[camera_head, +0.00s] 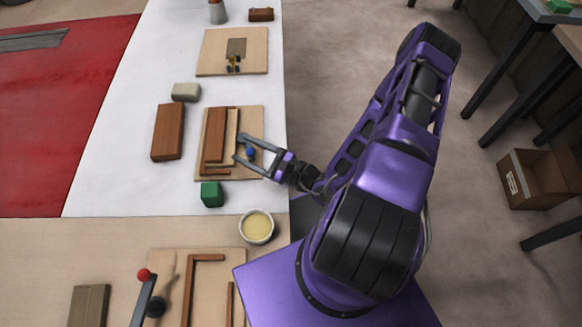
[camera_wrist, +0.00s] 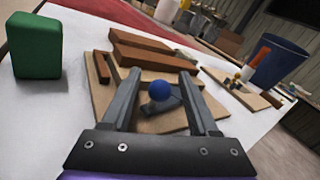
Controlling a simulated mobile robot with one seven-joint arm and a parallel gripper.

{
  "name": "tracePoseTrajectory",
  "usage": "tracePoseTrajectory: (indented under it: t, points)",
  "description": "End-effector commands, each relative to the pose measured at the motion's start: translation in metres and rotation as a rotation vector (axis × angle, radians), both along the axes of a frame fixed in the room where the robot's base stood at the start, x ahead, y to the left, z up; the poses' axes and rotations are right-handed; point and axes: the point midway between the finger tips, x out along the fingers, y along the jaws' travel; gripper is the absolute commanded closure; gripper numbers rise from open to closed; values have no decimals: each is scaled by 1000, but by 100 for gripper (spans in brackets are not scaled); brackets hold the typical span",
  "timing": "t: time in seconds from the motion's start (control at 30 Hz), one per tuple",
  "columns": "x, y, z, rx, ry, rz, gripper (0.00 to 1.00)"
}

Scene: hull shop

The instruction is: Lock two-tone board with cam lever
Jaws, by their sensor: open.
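The two-tone board (camera_head: 214,136), dark brown with a pale strip along its right side, lies on a light wooden base (camera_head: 249,116) beside brown stop strips. In the wrist view its brown part (camera_wrist: 150,58) lies beyond my fingers. The cam lever has a blue ball knob (camera_head: 250,152) and sits on the base just right of the board; the knob (camera_wrist: 161,90) also shows between my fingers in the wrist view. My gripper (camera_head: 241,148) is open, its fingers on either side of the knob with gaps visible. Contact between cam and board is hidden.
A loose brown board (camera_head: 168,132) and a grey block (camera_head: 186,92) lie left of the base. A green block (camera_head: 211,194) and a bowl (camera_head: 256,227) stand nearer. Another fixture has a red-knobbed lever (camera_head: 144,274). A further base (camera_head: 215,50) lies beyond.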

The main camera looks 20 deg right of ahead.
Motion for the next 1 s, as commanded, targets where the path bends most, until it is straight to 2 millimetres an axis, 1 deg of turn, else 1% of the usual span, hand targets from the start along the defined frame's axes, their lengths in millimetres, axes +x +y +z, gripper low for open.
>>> tracePoseTrajectory:
  t: [0.03,0.3,0.4,0.53,0.73,1.0]
  points:
    - [-9,-8,-1,-1,3,-4,40]
    - [-61,-50,-1,-1,3,-5,40]
    - [-80,-64,-1,-3,4,-5,40]
    - [-100,-79,-1,-1,2,-3,40]
    - [-116,-92,0,0,1,-1,40]
    - [-119,-94,0,1,2,0,40]
